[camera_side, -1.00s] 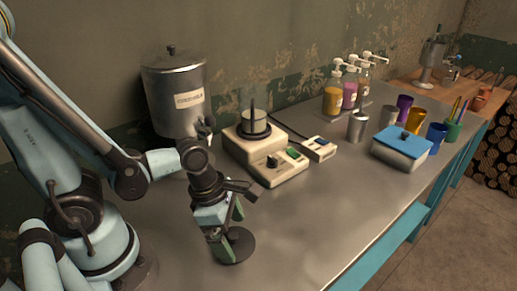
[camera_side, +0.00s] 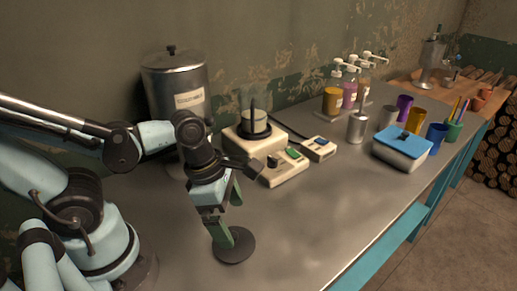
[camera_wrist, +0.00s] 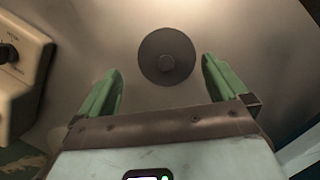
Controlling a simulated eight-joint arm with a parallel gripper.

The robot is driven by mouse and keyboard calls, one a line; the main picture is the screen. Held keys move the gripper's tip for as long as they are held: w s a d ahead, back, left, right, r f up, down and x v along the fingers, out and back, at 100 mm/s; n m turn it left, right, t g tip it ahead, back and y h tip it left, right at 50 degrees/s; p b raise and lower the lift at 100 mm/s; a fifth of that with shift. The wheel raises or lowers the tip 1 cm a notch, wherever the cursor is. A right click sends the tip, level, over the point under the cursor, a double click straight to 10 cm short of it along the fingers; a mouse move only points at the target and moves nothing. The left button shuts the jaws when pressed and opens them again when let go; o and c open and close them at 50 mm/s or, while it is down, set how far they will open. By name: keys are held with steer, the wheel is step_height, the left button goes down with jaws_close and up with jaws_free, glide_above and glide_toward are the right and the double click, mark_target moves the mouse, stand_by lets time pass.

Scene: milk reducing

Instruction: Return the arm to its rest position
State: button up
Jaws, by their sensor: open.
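My gripper (camera_side: 229,214) is open and empty, pointing down above the front left part of the metal bench. Its two green fingers also show apart in the wrist view (camera_wrist: 160,66). A dark round disc with a small knob (camera_side: 240,250) lies on the bench below the fingers. In the wrist view the disc (camera_wrist: 152,66) shows between and beyond the fingertips, apart from them. A beaker (camera_side: 254,122) stands on the cream hotplate (camera_side: 242,143), with a dark upright rod showing at it.
A large metal canister (camera_side: 176,85) stands close behind my wrist. A small cream meter (camera_side: 318,149), a metal cup (camera_side: 356,128), a blue-lidded box (camera_side: 401,159), several pump bottles and coloured cups stand to the right. The front middle of the bench is clear.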

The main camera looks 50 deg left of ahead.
steer(key=shift+r, duration=0.35)
